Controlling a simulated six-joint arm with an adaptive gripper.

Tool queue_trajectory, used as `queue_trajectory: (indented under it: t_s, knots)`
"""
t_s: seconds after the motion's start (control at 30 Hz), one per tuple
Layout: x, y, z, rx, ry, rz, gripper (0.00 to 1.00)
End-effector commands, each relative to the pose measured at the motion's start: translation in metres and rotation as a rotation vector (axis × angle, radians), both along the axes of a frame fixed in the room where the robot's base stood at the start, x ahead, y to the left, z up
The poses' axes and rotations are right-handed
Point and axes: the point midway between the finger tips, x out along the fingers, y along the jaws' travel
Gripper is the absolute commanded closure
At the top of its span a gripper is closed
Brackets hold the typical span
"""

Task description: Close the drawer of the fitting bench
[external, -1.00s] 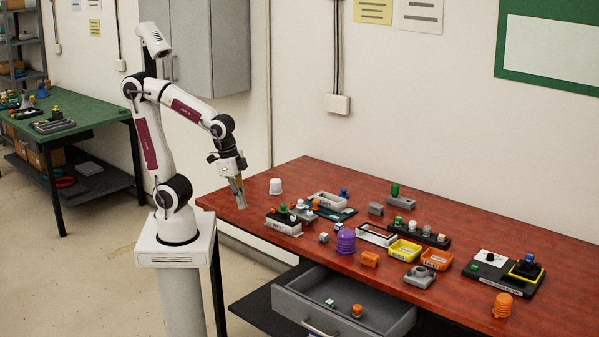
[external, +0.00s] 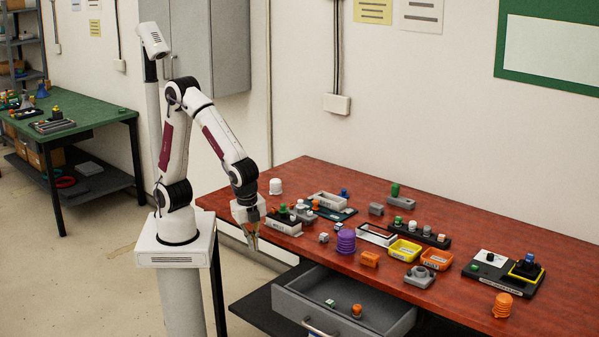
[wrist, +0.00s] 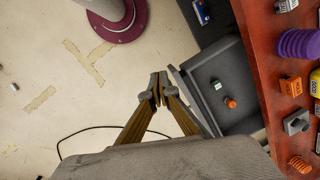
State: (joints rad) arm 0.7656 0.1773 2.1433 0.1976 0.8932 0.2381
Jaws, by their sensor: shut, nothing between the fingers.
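The grey drawer (external: 290,306) of the fitting bench (external: 455,212) stands pulled out below the red-brown top. My gripper (external: 255,247) is shut and empty, pointing down beside the near left edge of the bench. In the wrist view my shut fingertips (wrist: 158,88) appear just left of the drawer's front panel (wrist: 190,98); I cannot tell whether they touch it.
Loose parts cover the bench top: a purple ribbed dome (external: 346,241), a yellow bin (external: 405,250), an orange bin (external: 437,259) and an orange ribbed piece (external: 502,305). A dark shelf (external: 258,309) lies below the drawer.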

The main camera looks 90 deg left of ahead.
Motion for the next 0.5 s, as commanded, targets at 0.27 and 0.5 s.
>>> queue_trajectory:
  t_s: [0.27,0.5]
  knots:
    - [0.002,-0.044,-0.037,0.084,0.036,-0.252,1.0]
    - [0.004,-0.081,-0.069,0.154,0.061,-0.489,1.0]
